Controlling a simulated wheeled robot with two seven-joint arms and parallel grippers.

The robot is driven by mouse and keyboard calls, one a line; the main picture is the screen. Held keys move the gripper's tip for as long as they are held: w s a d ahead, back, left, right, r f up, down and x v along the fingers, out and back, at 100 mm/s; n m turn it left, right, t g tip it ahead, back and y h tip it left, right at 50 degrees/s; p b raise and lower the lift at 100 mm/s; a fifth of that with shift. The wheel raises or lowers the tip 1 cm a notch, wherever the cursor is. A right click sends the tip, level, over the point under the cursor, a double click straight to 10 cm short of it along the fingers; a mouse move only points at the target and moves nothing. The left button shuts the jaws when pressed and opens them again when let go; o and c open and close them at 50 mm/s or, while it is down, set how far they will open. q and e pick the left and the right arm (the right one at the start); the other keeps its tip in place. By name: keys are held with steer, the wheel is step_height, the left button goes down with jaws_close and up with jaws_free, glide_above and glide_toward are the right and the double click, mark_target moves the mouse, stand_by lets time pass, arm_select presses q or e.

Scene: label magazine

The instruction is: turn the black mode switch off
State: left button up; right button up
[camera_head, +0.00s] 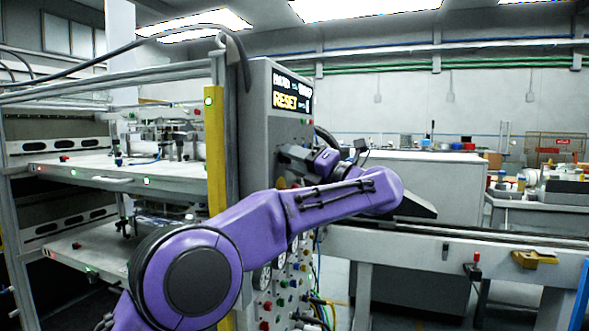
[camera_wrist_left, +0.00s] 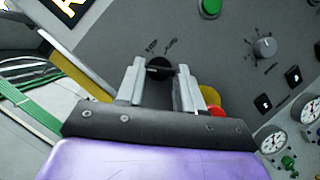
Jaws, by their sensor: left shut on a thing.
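The black mode switch (camera_wrist_left: 159,67) sits on the grey control panel (camera_wrist_left: 100,35), with two small labels above it in the left wrist view. My left gripper (camera_wrist_left: 160,75) is at the panel, with one finger on each side of the switch, and is shut on it. In the head view my left gripper (camera_head: 288,160) reaches the panel just below the lit display (camera_head: 292,92). There the switch is hidden by the gripper. The exact angle of the switch is hard to tell. My right gripper is not in view.
In the left wrist view a green button (camera_wrist_left: 209,8) and a grey knob (camera_wrist_left: 265,47) are up and right of the switch. Yellow (camera_wrist_left: 211,95) and red (camera_wrist_left: 217,110) parts are close beside the right finger. Gauges (camera_wrist_left: 272,140) are farther right. A yellow post (camera_head: 214,150) stands left of the panel.

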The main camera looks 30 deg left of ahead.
arm_select(q)
steer(key=n+g+y+b, duration=0.1)
steer(key=n+b, duration=0.1)
steer(key=n, duration=0.2)
steer(key=shift+w+f, duration=0.1)
steer(key=shift+f, duration=0.05)
steer(key=shift+w+n+g+y, duration=0.15)
steer(key=shift+n+g, duration=0.45)
steer(key=shift+n, duration=0.45)
steer(key=shift+s+n+g+y, duration=0.15)
steer(key=shift+n+g, duration=0.45)
steer(key=shift+n, duration=0.45)
steer(key=shift+w+n, duration=0.1)
steer(key=shift+n, duration=0.2)
steer(key=o, duration=1)
steer(key=shift+o, duration=0.2)
steer(key=v, duration=1)
steer(key=shift+d+b, duration=0.25)
steer(key=shift+b, duration=0.1)
steer(key=shift+w, duration=0.1)
